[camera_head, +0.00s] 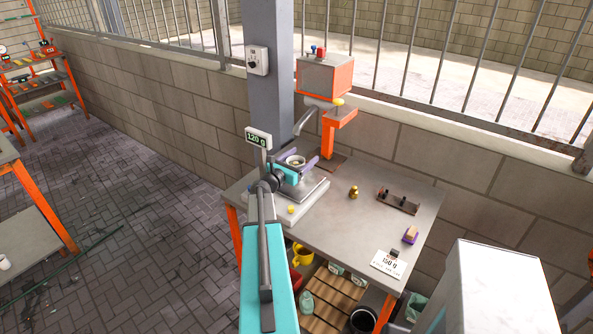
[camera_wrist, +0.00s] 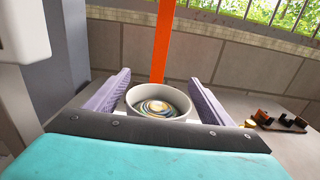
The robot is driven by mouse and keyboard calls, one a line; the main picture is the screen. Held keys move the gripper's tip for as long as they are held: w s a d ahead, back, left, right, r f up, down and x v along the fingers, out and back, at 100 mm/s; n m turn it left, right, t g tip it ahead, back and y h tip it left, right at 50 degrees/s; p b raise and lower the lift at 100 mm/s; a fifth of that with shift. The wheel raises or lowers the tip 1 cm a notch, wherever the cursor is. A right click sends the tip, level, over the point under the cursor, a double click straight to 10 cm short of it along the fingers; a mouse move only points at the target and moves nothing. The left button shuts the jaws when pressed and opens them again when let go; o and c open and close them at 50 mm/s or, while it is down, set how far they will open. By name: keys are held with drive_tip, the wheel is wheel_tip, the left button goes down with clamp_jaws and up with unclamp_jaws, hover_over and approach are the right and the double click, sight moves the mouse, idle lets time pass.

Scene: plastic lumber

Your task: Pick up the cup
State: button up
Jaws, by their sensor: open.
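A pale grey-white round cup (camera_wrist: 160,102) stands upright in the wrist view, with swirled colours inside it. My gripper (camera_wrist: 160,95) has its two purple fingers on either side of the cup, with a small gap showing at each side. The jaws are open. The lower part of the cup is hidden behind the dark bar of my gripper. In the head view the cup (camera_head: 295,161) sits over the scale (camera_head: 304,196) on the grey table, between the purple fingers of my gripper (camera_head: 295,164).
A display reading 120 g (camera_head: 258,138) rises beside the scale. An orange stand (camera_head: 328,135) is behind the cup. A brass weight (camera_head: 353,191), a dark rack (camera_head: 398,201) and a 150 g card (camera_head: 388,263) lie to the right on the table (camera_head: 335,235). The table's middle is mostly free.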

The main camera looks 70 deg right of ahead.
drive_tip(key=c, duration=1.3)
drive_tip(key=shift+r, duration=0.15)
drive_tip(key=shift+r+b, duration=0.55)
drive_tip(key=shift+r, duration=0.2)
drive_tip(key=s+a+r+b, duration=0.1)
drive_tip(key=a+r+b, duration=0.2)
drive_tip(key=a, duration=1.2)
drive_tip(key=shift+s+a+r, duration=0.15)
drive_tip(key=shift+a, duration=0.2)
